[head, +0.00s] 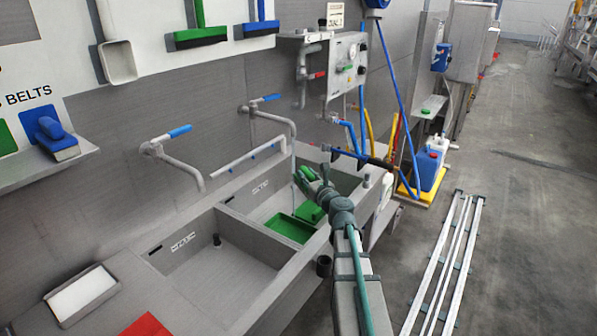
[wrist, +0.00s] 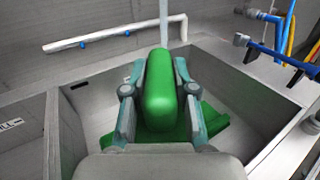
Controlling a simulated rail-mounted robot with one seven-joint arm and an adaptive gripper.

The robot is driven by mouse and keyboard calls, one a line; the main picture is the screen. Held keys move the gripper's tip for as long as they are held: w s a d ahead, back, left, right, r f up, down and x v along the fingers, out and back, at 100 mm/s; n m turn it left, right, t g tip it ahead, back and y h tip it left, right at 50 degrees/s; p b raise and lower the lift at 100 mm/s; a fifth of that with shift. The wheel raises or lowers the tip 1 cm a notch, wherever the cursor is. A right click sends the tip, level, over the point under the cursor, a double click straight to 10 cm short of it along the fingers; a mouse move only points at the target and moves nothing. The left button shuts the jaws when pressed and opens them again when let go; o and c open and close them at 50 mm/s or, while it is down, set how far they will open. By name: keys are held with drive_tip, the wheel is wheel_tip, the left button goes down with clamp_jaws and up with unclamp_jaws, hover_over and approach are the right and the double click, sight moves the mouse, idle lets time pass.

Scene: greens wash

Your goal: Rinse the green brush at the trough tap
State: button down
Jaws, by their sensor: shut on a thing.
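My gripper (head: 316,184) is shut on the green brush (wrist: 162,92), one finger on each side of it. In the head view the brush (head: 304,177) is over the right basin (head: 262,204) of the steel trough. The right tap (head: 292,132), with a blue lever (head: 266,98), has its spout just behind the brush. In the wrist view a pale vertical column (wrist: 163,22) shows just beyond the brush top; I cannot tell whether it is spout or water. Contact between the two is unclear. The brush's lower part is hidden by my gripper.
A green tray (head: 288,229) lies in the right basin below my gripper. A left tap (head: 190,174) hangs over the left basin (head: 215,270). A rail with blue nozzles (head: 246,158) runs along the back wall. Hoses and a blue can (head: 428,170) are at the right.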

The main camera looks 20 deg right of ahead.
drive_tip(key=shift+s+a+r+p, duration=0.2)
drive_tip(key=shift+s+r+p, duration=0.3)
drive_tip(key=shift+s+r, duration=0.25)
drive_tip(key=shift+s+a+r+p, duration=0.15)
drive_tip(key=shift+s+r+p, duration=0.45)
drive_tip(key=shift+s, duration=0.2)
drive_tip(key=shift+s+a+r+p, duration=0.2)
drive_tip(key=shift+s+r+p, duration=0.25)
drive_tip(key=shift+s+r, duration=0.3)
drive_tip(key=shift+f, duration=0.15)
drive_tip(key=shift+d, duration=0.1)
